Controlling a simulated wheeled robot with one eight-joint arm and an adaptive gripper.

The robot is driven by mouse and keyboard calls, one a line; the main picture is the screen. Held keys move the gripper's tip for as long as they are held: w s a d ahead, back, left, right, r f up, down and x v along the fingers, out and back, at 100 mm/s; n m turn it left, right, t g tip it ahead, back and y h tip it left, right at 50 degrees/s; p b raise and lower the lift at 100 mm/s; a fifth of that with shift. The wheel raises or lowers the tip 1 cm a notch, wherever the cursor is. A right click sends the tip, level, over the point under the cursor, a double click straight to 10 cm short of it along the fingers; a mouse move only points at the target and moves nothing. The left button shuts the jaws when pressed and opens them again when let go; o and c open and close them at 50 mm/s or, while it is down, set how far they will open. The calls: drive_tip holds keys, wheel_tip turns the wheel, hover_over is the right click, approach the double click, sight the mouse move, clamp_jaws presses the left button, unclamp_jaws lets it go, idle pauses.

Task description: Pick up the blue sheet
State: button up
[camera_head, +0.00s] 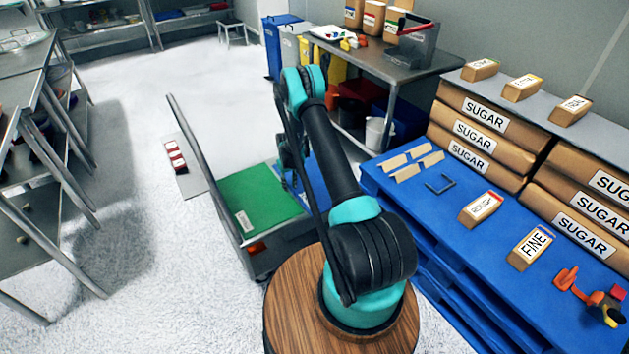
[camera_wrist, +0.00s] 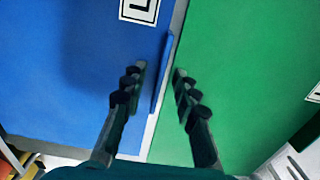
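The blue sheet (camera_head: 318,184) lies on the cart, partly hidden behind my arm in the head view. In the wrist view the blue sheet (camera_wrist: 75,60) fills the left side, with a white label at its top. The green sheet (camera_head: 258,203) lies beside it and fills the right side of the wrist view (camera_wrist: 250,75). A narrow upright blue tab (camera_wrist: 161,75) runs along the blue sheet's edge by the gap. My gripper (camera_wrist: 159,72) is open above that edge, one finger on each side of the tab in the picture. Contact cannot be told.
The cart (camera_head: 268,249) has a tall grey handle frame (camera_head: 207,175) on its left. A metal table (camera_head: 390,67) with sacks stands behind. A blue pallet (camera_head: 450,225) bearing sugar sacks and small packets is at right. Open floor (camera_head: 130,190) lies left of the cart.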

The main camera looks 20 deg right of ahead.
clamp_jaws()
idle(0.4)
